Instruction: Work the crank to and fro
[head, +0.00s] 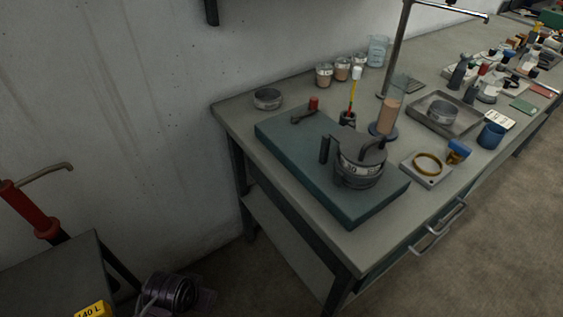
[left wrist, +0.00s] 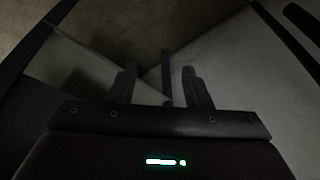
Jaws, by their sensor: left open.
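A small dark crank (head: 303,116) with a red knob (head: 314,103) lies on the far left part of a teal board (head: 330,199) on the bench. A round dark device (head: 360,165) with a marked band and a top handle stands on the same board, nearer and to the right. My left gripper (left wrist: 161,82) shows only in the left wrist view, with its two fingers apart and nothing between them. Neither gripper shows in the head view, so their distance from the crank cannot be told. My right gripper is not in view.
The bench (head: 237,117) also holds a round tin (head: 267,98), several jars, a glass cylinder (head: 387,115) and a metal tray (head: 465,122). A stand (head: 400,42) rises behind them. A red-handled tool (head: 33,209) is at the left. The space above the crank looks clear.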

